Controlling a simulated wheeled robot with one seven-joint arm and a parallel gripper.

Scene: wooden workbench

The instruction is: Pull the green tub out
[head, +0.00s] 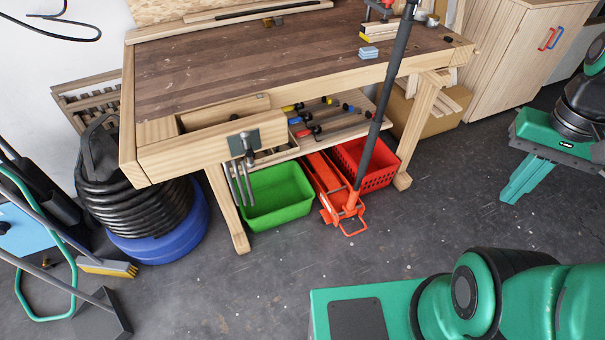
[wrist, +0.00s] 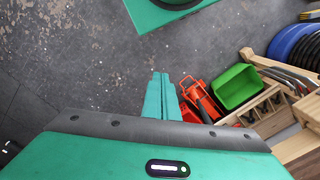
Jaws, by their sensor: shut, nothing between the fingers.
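The green tub (head: 282,214) sits on the floor under the workbench, beside the bench's front leg, in the head view. It is open-topped and looks empty; its back part is under the lower shelf. It also shows in the wrist view (wrist: 238,87), right of my fingers. My gripper (head: 511,193) is at the right of the head view, well apart from the tub, over open floor. In the wrist view its two teal fingers (wrist: 160,76) lie together, shut and empty.
An orange-red floor jack (head: 328,190) with a long dark handle stands right of the tub, with a red crate (head: 377,183) beyond it. The workbench (head: 215,75) overhangs the tub. A black hose coil on a blue drum (head: 165,240) stands left. The floor in front is clear.

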